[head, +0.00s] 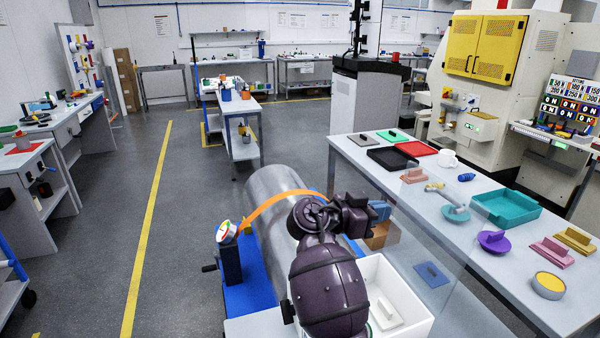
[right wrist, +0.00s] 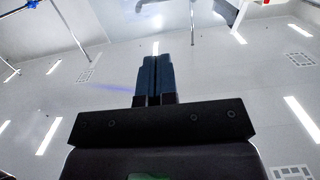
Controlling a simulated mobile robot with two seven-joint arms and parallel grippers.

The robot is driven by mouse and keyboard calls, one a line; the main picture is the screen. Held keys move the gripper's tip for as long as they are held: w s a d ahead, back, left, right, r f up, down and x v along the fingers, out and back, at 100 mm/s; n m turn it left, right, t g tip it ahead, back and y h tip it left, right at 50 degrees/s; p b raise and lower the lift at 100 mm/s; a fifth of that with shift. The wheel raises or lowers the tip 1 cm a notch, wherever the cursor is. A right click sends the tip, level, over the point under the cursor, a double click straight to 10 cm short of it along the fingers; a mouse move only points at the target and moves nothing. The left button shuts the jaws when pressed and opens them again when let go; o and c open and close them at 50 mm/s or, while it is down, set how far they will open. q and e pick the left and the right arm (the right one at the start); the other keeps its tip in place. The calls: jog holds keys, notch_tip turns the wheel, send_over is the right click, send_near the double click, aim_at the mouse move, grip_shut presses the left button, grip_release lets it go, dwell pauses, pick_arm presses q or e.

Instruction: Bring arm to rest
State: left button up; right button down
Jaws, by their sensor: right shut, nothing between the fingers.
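My right arm (head: 325,265) is dark purple and rises from the bottom middle of the head view, bent at the wrist. My right gripper (head: 381,212) has blue fingers and points to the right, above a white bin and near the long table's edge. In the right wrist view the two blue fingers (right wrist: 156,78) lie together with nothing between them. Behind them is a pale surface with bright light strips, which looks like the ceiling. My left gripper is in neither view.
A large grey cylinder (head: 270,187) lies behind my arm. A white bin (head: 411,304) stands below the gripper. A clear panel (head: 440,215) stands close to its right. The long table (head: 505,282) holds a teal tray (head: 506,208) and several coloured parts. Floor at left is clear.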

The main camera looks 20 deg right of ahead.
jog(key=s+f+n+t+y, duration=0.55)
jog(key=s+f+n, duration=0.5)
jog(key=f, duration=0.55)
jog(key=s+a+f+n+y, duration=0.35)
jog(key=s+a+y, duration=0.2)
jog(key=s, duration=0.35)
jog(key=s+a+f+n+y, duration=0.2)
jog(key=s+a+n+y, duration=0.3)
jog(key=s+a, duration=0.25)
jog(key=w+f+n+t, duration=0.1)
jog(key=w+f+t, duration=0.6)
jog(key=f, duration=0.3)
jog(key=shift+d+f+t+y, duration=0.25)
jog(key=shift+d+t+y, duration=0.1)
jog(key=shift+d, duration=0.1)
jog(key=shift+d, duration=0.1)
